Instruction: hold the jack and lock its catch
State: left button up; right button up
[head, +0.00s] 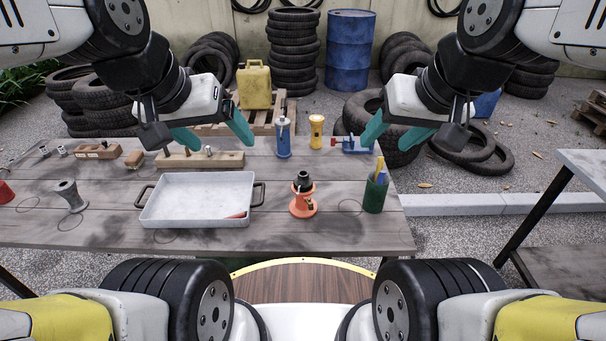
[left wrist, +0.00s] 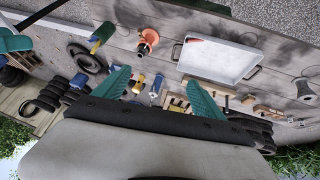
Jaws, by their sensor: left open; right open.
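The jack (head: 303,196) is a small orange-red bottle-shaped body with a black top. It stands upright on the wooden table, right of the tray, and also shows in the left wrist view (left wrist: 147,40). A small brass-coloured part on its side may be the catch; it is too small to tell its state. My left gripper (head: 212,135) is open and empty, above the table's far edge, up and left of the jack. It also shows in the left wrist view (left wrist: 155,90). My right gripper (head: 398,135) is open and empty, up and right of the jack.
A grey tray (head: 196,221) with a red-handled item stands left of the jack. A green cup (head: 375,194) with tools stands close on its right. A blue bottle (head: 283,138), yellow torch (head: 316,131), blue vise (head: 352,144) and wooden block (head: 200,160) stand behind.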

pick_arm(q)
jog(key=o, duration=0.3)
jog(key=shift+w+d+f, duration=0.1)
jog(key=shift+w+f, duration=0.05)
jog(key=shift+w, duration=0.1)
jog(key=w+d+f+n+g+h, duration=0.2)
jog(key=w+f+n+g+h, duration=0.15)
jog(key=w+f+n, duration=0.55)
jog(key=w+d+f+n+g+h, duration=0.2)
jog(key=w+f+n+g+h, duration=0.15)
jog(key=w+f, duration=0.75)
jog(key=n+h, duration=0.3)
jog(key=n, duration=0.3)
send_near(300, 199)
jog(key=shift+w+a+f+t, duration=0.1)
jog(key=shift+w+f+t, duration=0.3)
jog(key=shift+w+f, duration=0.4)
jog(key=shift+d+f, duration=0.3)
jog(key=shift+f, duration=0.15)
jog(key=shift+x, duration=4.7)
jog(key=c, duration=1.8)
